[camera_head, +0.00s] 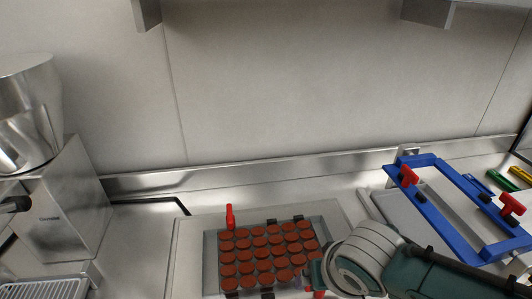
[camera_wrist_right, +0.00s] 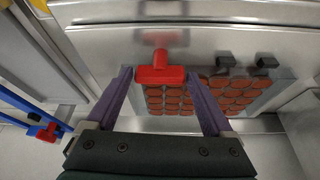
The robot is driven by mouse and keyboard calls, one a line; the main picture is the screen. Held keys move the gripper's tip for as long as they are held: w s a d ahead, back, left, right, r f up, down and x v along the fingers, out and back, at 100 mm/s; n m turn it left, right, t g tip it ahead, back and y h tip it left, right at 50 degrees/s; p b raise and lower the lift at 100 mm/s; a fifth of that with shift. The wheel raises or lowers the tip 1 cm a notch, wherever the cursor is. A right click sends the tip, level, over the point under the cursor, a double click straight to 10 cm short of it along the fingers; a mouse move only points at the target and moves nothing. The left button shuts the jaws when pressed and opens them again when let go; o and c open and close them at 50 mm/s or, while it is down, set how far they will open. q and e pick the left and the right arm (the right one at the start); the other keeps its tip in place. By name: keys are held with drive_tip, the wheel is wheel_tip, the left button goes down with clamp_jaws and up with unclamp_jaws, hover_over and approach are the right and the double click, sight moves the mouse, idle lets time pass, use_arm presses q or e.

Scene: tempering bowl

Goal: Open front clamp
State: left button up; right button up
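The front clamp (camera_wrist_right: 160,72) is a red T-shaped handle at the edge of the mould with brown discs (camera_wrist_right: 240,92). In the head view only a bit of its red (camera_head: 318,294) shows at the bottom, mostly hidden by my right arm. My right gripper (camera_wrist_right: 158,76) is open, its two purple fingers on either side of the red handle, with small gaps visible. Whether either finger touches it is unclear. A second red clamp (camera_head: 230,217) stands upright at the mould's back left. My left gripper is not in view.
A blue frame (camera_head: 437,212) with red handles lies at the right, beside green and yellow tools (camera_head: 508,178). A steel machine (camera_head: 62,215) stands at the left. The back wall is close behind the counter. Black clips (camera_wrist_right: 265,62) sit on the mould's edge.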

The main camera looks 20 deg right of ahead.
drive_tip(key=shift+o, duration=0.8)
drive_tip(key=shift+s+r, duration=0.1)
drive_tip(key=shift+r, duration=0.1)
drive_tip(key=p+v, duration=0.3)
drive_tip(key=v, duration=0.6)
drive_tip(key=shift+r, duration=0.25)
drive_tip(key=shift+s, duration=0.1)
